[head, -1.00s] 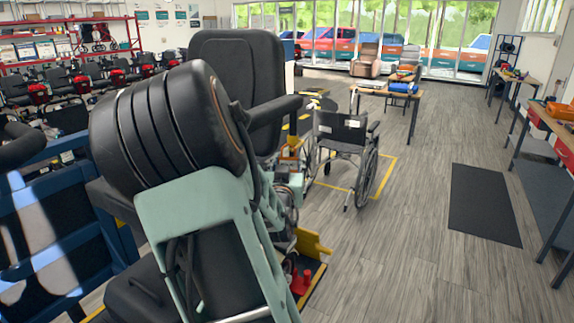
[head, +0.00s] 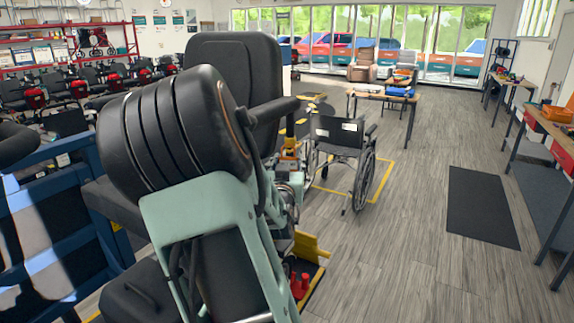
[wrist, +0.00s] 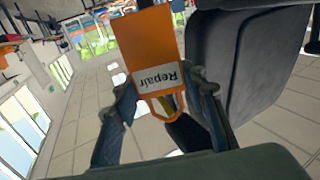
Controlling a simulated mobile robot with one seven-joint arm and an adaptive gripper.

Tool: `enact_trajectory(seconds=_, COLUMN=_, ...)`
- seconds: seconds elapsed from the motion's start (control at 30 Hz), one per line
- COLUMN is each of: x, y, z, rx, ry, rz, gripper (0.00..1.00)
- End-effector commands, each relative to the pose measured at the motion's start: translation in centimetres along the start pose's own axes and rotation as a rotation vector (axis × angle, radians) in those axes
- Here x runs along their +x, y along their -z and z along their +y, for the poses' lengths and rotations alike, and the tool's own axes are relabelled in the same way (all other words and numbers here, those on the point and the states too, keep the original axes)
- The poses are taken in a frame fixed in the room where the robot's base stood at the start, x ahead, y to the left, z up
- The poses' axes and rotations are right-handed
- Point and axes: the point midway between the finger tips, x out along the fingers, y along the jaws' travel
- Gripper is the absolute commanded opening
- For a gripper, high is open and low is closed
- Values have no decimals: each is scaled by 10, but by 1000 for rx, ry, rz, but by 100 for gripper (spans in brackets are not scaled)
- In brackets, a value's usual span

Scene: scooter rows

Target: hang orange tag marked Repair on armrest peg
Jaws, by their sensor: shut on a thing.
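The orange tag (wrist: 152,45) with a white label reading Repair shows in the wrist view, its lettering upside down and its loop at the bottom of the picture. My gripper (wrist: 165,92) is shut on the tag, with one finger at each side of it. In the head view my own arm largely hides my gripper, and I cannot make out the tag there with certainty. A black armrest (head: 274,109) juts out beside the tall black seat back (head: 236,80). I cannot make out the peg on it in either view. A dark padded shape (wrist: 245,55) fills the wrist view right of the tag.
A wheelchair (head: 342,150) stands just beyond, within yellow floor lines. A blue frame (head: 60,225) is at the left. A dark mat (head: 482,207) and workbenches (head: 545,125) are at the right. The floor between wheelchair and mat is clear.

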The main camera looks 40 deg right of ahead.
Motion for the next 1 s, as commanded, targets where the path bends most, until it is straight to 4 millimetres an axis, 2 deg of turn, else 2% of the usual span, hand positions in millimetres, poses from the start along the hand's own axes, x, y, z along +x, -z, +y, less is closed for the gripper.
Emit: enact_trajectory(seconds=1.0, x=12, y=-4, z=6, rx=0, ry=-1, rz=1, gripper=22)
